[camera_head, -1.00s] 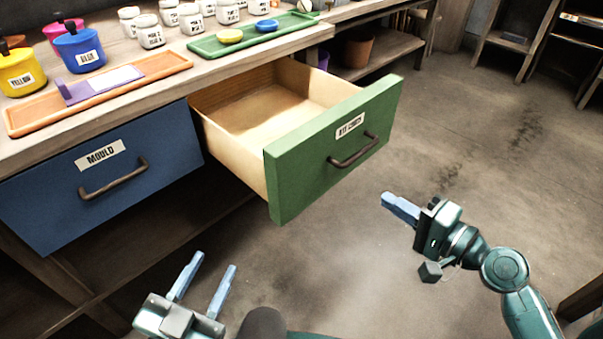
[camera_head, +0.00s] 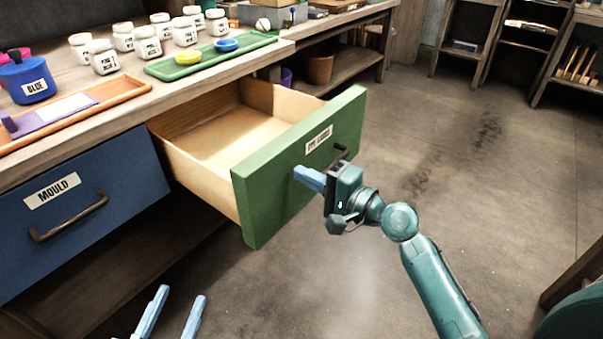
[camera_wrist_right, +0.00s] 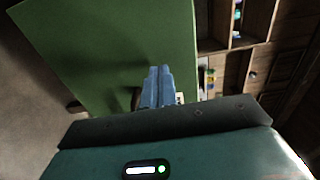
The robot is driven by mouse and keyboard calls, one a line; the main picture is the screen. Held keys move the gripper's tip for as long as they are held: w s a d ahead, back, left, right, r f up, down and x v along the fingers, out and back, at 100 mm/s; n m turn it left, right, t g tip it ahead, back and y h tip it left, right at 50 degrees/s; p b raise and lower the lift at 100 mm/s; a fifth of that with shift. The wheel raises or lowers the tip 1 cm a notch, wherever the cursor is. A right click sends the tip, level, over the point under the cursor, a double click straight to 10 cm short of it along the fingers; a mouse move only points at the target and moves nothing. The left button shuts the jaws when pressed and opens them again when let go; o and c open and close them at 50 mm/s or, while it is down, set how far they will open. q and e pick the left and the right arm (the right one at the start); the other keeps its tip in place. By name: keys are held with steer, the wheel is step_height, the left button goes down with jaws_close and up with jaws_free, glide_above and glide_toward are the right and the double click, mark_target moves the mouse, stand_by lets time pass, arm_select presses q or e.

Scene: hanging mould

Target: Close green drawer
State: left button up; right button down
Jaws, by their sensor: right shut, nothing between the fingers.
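The green drawer (camera_head: 270,187) is pulled well out of the bench, and its empty wooden inside shows. Its front has a label and a dark handle (camera_head: 340,155), partly hidden behind my right gripper. My right gripper (camera_head: 298,173) is shut and empty, its fingertips at the drawer front just left of the handle; I cannot tell if they touch it. In the right wrist view the shut blue fingers (camera_wrist_right: 159,78) point at the green front (camera_wrist_right: 110,45). My left gripper (camera_head: 172,305) is open and empty, low at the bottom left, away from the drawer.
A shut blue drawer (camera_head: 80,205) marked MOULD is to the left. The bench top holds several white jars, a blue pot (camera_head: 27,78), an orange tray (camera_head: 120,92) and a green tray (camera_head: 165,70). The floor right of the drawer is clear.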

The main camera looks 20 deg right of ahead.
arm_select(q)
steer(key=shift+d, duration=0.1)
arm_select(e)
steer(key=shift+x, duration=0.8)
